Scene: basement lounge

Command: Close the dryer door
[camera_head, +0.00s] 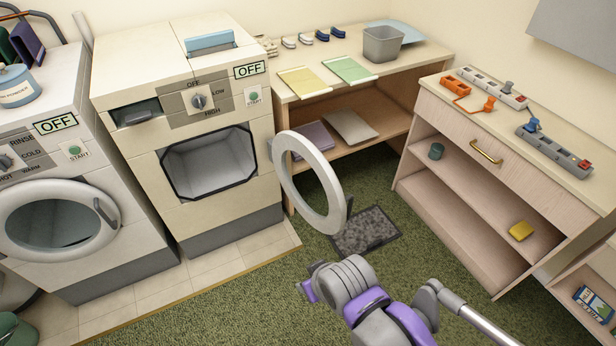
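The cream dryer (215,210) stands left of centre, with an OFF sign and a dial on its front. Its round white-rimmed door (331,203) hangs wide open on the right side of the opening. The drum opening (210,165) is uncovered and looks empty. My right gripper (306,289), grey and purple, is low in front of the door, over the green carpet, apart from the door in the picture. Its fingertips are mostly hidden by its own wrist, so their opening is unclear. My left gripper is out of view.
A white washer (60,220) with its round door shut stands left of the dryer. A low shelf table (290,75) with mats and a grey bin (382,45) is behind the door. A wooden cabinet (500,150) stands right. A dark floor mat (365,232) lies between; carpet in front is clear.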

